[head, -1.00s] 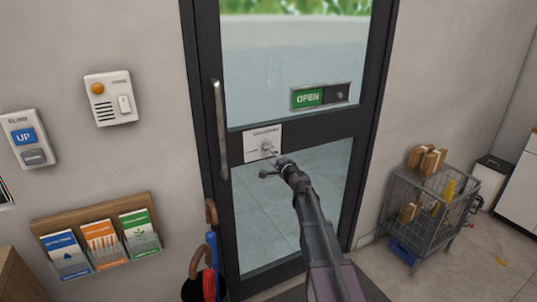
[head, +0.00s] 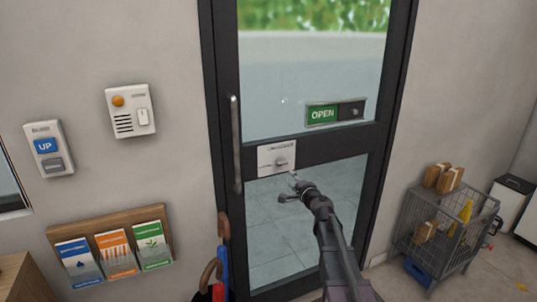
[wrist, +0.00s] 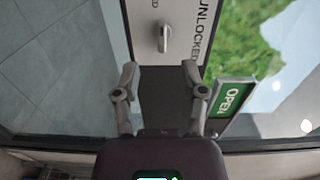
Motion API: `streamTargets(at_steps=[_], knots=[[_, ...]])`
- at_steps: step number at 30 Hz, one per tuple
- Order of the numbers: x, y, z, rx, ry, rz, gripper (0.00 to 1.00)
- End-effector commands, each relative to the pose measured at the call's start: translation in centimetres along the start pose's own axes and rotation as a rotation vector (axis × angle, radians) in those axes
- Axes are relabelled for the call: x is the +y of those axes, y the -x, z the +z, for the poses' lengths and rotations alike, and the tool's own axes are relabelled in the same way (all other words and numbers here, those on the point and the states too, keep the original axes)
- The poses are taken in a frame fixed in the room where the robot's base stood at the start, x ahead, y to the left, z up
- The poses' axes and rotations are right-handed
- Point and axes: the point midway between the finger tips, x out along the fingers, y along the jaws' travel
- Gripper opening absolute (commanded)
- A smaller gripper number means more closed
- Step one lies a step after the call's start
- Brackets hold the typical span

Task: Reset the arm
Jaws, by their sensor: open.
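My gripper (head: 290,187) is in front of the glass door, just below and right of the white lock plate (head: 264,160). In the wrist view my gripper (wrist: 162,72) has its two fingers spread apart with nothing between them. The lock's thumb-turn knob (wrist: 163,38) lies beyond the fingertips, apart from them. The plate reads UNLOCKED on one side in the wrist view. The knob also shows in the head view (head: 281,162).
A dark-framed door has a vertical handle (head: 236,145) and a green OPEN sign (head: 322,113). Wall panels (head: 130,112) hang left. A wire cart (head: 440,225) with boxes stands right.

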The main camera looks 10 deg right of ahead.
Motion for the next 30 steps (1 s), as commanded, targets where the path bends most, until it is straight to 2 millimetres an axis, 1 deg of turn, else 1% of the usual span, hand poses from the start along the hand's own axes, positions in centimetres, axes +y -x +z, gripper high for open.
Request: streamTargets(at_steps=[5, 8, 12, 14, 18, 21, 25, 29, 30], knots=[[0.0, 1.1, 2.6, -0.084, 0.091, 0.047, 0.54], [0.4, 2.1, 4.7, -0.161, 0.172, 0.097, 0.54], [1.5, 4.2, 8.0, -0.293, 0.306, 0.194, 0.54], [2.2, 5.2, 9.3, -0.351, 0.363, 0.243, 0.54], [3.9, 8.1, 11.8, -0.481, 0.487, 0.369, 0.54], [5.2, 10.6, 13.1, -0.569, 0.569, 0.469, 0.54], [6.7, 14.0, 14.2, -0.676, 0.667, 0.611, 0.54], [8.0, 17.9, 14.6, -0.772, 0.753, 0.768, 0.54], [8.3, 19.1, 14.6, -0.799, 0.777, 0.818, 0.54]])
